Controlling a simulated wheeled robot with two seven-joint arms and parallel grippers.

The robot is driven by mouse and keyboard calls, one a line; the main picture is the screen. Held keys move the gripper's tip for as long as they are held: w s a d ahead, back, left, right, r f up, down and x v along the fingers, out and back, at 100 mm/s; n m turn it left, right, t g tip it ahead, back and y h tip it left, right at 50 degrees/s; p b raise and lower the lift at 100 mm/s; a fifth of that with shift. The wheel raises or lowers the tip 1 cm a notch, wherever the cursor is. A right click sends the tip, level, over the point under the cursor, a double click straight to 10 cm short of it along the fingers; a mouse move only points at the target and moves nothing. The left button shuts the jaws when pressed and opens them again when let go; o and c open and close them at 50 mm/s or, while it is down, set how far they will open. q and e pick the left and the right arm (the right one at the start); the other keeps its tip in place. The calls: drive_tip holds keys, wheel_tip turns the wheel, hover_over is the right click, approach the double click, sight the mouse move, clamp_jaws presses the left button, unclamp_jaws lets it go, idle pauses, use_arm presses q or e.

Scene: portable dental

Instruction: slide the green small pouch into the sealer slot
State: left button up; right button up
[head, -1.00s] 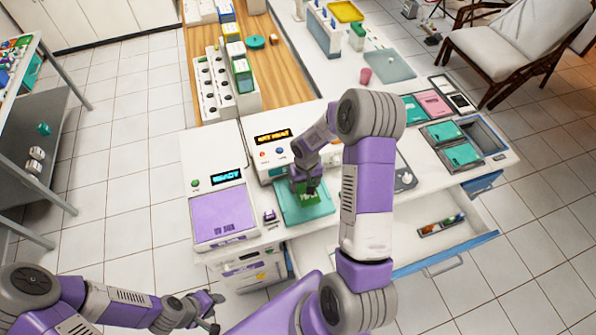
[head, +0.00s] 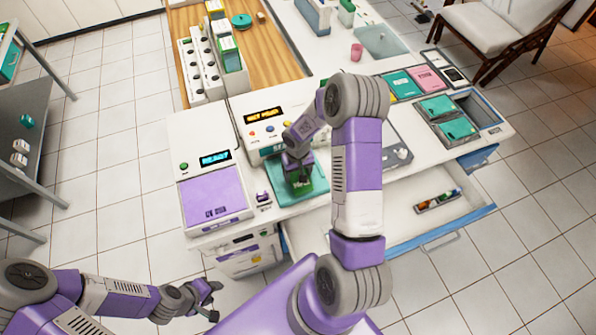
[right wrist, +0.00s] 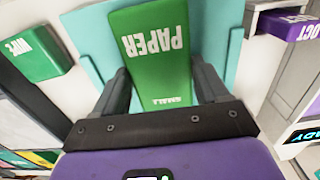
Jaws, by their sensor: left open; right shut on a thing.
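The green small pouch (right wrist: 157,55), marked PAPER and SMALL, is between the fingers of my right gripper (right wrist: 163,82), which is shut on it. In the head view the pouch (head: 318,181) is partly hidden by my right gripper (head: 298,177). It is over the teal mat (head: 277,195) in front of the white sealer (head: 244,117) with a lit amber display. The slot is mostly hidden behind my right wrist; I cannot tell whether the pouch's far edge touches it. My left gripper (head: 210,296) is open and empty, low at the front left, away from the counter.
A white device with a purple lid (head: 212,193) and a READY display stands left of the sealer. An open drawer (head: 400,212) juts out below the counter. Trays with teal and pink packs (head: 430,80) lie at the right. Boxes (head: 228,55) stand behind.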

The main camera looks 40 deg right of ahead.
drive_tip(key=shift+w+d, duration=0.2)
drive_tip(key=shift+w, duration=0.5)
drive_tip(key=shift+w+d, duration=0.2)
drive_tip(key=shift+w, duration=0.45)
drive_tip(key=shift+w+d, duration=0.2)
drive_tip(key=shift+w, duration=0.5)
drive_tip(key=shift+b, duration=0.45)
drive_tip(key=o, duration=1.1)
drive_tip(key=shift+r, duration=3.75)
